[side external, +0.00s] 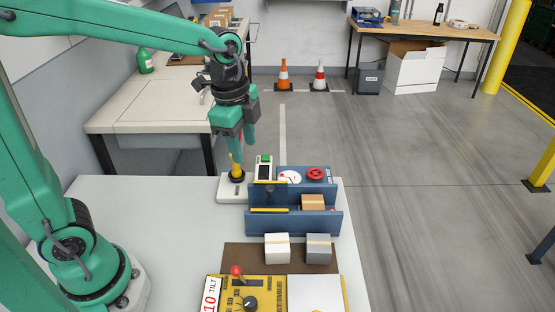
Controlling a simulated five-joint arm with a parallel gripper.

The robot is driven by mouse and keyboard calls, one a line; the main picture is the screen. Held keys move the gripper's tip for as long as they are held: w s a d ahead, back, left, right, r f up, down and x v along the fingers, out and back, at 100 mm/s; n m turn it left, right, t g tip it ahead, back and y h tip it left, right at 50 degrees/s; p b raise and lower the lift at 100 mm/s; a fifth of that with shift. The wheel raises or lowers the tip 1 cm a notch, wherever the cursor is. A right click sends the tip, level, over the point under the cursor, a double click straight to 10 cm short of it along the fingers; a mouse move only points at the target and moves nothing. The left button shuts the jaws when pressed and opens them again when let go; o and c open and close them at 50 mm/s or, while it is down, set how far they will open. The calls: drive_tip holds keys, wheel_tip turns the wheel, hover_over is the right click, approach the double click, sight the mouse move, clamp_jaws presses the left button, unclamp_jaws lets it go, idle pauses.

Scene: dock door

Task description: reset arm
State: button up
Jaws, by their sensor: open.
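My green arm reaches in from the left. My gripper (243,143) points down over the far edge of the white table (150,225), its green fingers apart. Just below it stands a yellow upright piece (237,170) with a dark collar, on a white base (230,190). The fingertips are close to the top of the yellow piece; I cannot tell whether they touch it. Nothing is seen held between the fingers.
Right of it are a green-buttoned box (264,167), a round dial (290,177), a red wheel (315,174) and a blue rack (293,221) with a small brown box (313,202). White (277,247) and grey (318,249) boxes and a yellow panel (265,291) lie nearer. The table's left is clear.

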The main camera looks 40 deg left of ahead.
drive_tip(key=s+a+r+n+t, duration=0.1)
drive_tip(key=s+a+n+t, duration=0.1)
drive_tip(key=s+n, duration=0.4)
drive_tip(key=s+a+r+n+t, duration=0.1)
drive_tip(key=s+a+n+t, duration=0.1)
drive_tip(key=s+n, duration=0.4)
drive_tip(key=shift+s+a+r+n, duration=0.2)
drive_tip(key=shift+a+r+n, duration=0.2)
drive_tip(key=shift+n, duration=0.2)
